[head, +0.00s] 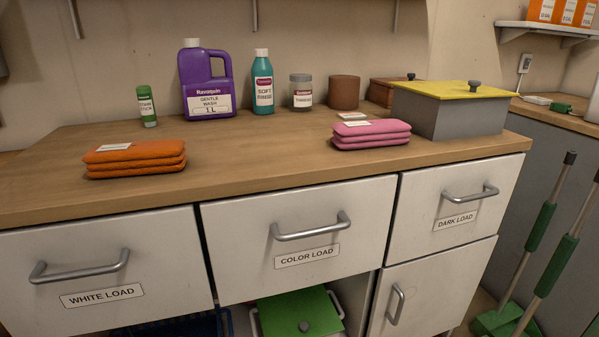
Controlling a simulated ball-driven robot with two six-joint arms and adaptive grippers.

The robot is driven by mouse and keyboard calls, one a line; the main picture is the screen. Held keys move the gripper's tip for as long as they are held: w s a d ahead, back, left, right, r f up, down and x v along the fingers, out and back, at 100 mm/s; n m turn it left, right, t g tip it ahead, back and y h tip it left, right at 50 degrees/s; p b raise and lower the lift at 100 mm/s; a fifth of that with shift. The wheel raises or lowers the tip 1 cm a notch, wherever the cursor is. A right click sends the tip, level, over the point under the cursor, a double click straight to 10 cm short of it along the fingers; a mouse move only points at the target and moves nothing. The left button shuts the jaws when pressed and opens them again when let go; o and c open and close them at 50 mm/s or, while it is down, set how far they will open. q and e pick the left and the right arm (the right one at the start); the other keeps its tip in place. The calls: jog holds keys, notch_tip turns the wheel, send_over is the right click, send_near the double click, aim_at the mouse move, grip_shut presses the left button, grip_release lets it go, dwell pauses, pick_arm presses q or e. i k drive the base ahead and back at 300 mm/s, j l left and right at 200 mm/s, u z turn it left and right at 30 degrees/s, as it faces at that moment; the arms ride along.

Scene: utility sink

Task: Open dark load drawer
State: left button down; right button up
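The dark load drawer (434,217) is the white drawer front at the right end of the counter in the head view. It looks shut, flush with the cabinet. Its grey metal bar handle (470,194) sits above the "DARK LOAD" label (455,221). Neither of my grippers shows in the head view, so nothing of mine is seen at the handle.
The color load drawer (240,254) and white load drawer (170,262) are to the left, both shut. A cabinet door (430,285) is below. Folded towels, bottles and a yellow-lidded box (445,115) stand on the countertop (240,160). Green-handled tools (541,226) lean at right.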

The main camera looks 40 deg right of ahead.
aim_at(436, 208)
jog(key=z, duration=2)
